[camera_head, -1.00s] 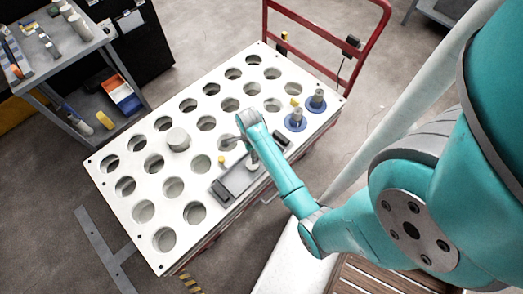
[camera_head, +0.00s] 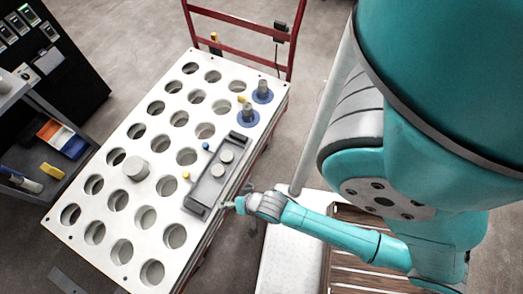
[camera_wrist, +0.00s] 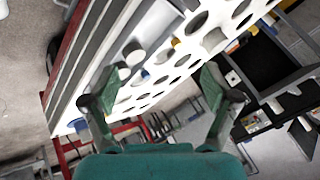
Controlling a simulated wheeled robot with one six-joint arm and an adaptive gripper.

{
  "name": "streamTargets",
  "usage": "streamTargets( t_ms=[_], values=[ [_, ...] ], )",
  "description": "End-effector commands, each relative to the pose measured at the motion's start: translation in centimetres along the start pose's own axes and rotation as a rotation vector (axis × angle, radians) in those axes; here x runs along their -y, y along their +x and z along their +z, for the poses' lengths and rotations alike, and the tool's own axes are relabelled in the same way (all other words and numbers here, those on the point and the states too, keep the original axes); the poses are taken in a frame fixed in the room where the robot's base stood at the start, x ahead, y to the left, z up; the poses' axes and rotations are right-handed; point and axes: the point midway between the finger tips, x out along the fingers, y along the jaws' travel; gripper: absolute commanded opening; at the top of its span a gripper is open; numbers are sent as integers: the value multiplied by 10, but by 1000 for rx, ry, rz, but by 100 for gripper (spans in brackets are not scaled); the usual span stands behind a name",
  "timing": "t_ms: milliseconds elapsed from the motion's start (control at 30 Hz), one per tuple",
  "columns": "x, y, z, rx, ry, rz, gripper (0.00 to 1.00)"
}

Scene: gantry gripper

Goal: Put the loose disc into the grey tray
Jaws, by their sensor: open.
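The grey tray (camera_head: 193,207) lies along the right edge of the white board. Two pale round discs lie in it, an upper disc (camera_head: 226,156) and a lower disc (camera_head: 218,170).
The white board (camera_head: 75,190) has many round holes. A thick grey cylinder (camera_head: 136,169) stands on it, left of the tray. Two blue-based posts, one of them this post (camera_head: 248,115), stand near the upper right. A red frame (camera_head: 245,48) rises behind. Small blue and yellow knobs flank the tray.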

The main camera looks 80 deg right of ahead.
Motion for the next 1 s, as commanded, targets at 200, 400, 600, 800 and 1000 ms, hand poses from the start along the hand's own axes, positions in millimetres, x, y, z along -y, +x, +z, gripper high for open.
streamTargets(
  t_ms=[200,400,600,800,1000],
  values=[
    [14,-85,10,-107,-330,-171,87],
    [36,-170,2,-248,-618,-313,87],
    [60,-243,-14,-394,-839,-415,87],
    [73,-277,-24,-474,-934,-456,87],
    [75,-280,-26,-484,-945,-459,87]
  ],
)
